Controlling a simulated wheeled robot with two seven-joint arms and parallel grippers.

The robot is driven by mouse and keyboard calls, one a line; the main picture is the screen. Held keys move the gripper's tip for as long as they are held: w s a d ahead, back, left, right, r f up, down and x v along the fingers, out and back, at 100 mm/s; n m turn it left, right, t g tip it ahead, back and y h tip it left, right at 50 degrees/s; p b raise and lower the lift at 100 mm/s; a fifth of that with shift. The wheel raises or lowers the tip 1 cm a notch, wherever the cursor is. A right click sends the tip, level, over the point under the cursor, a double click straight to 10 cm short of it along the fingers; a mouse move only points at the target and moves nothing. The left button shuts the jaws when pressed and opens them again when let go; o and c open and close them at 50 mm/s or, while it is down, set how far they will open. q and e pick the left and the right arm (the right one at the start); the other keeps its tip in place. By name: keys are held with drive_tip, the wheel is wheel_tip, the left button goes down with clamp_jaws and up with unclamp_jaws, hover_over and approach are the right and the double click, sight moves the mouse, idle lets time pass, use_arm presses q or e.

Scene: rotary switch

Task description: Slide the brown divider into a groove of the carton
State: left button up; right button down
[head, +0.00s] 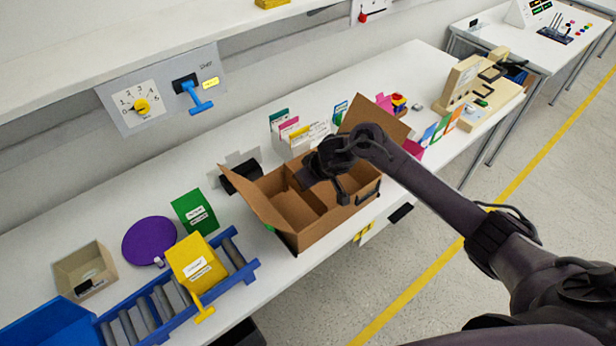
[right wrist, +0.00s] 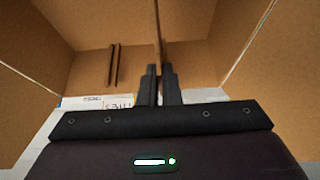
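The open carton (head: 318,232) stands on the white table, its flaps spread, in the middle of the head view. My right gripper (head: 342,196) reaches down into its right part. In the right wrist view, the right gripper's fingers (right wrist: 161,86) are almost together. The brown divider (right wrist: 157,30) shows as a thin upright edge running away from between them. A pair of ridges with a groove (right wrist: 113,65) stands on the carton wall, left of the divider and apart from it. My arm and gripper hide the divider's outline in the head view. My left gripper is out of view.
A yellow box (head: 192,258) sits on a blue roller track left of the carton. A green box (head: 194,212) and purple disc (head: 149,241) stand behind the track. Upright folders (head: 303,136) stand behind the carton. A wooden fixture (head: 466,84) is farther right.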

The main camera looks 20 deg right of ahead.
drive_tip(key=b, duration=0.2)
hover_over(308, 204)
drive_tip(key=shift+w+f, duration=0.2)
drive_tip(key=shift+f, duration=2.05)
drive_tip(key=c, duration=1.6)
unclamp_jaws()
drive_tip(key=shift+d, duration=0.1)
drive_tip(key=shift+o, duration=0.2)
wheel_tip(308, 204, up, 8)
drive_tip(key=p, duration=0.9)
drive_tip(key=shift+r, duration=0.1)
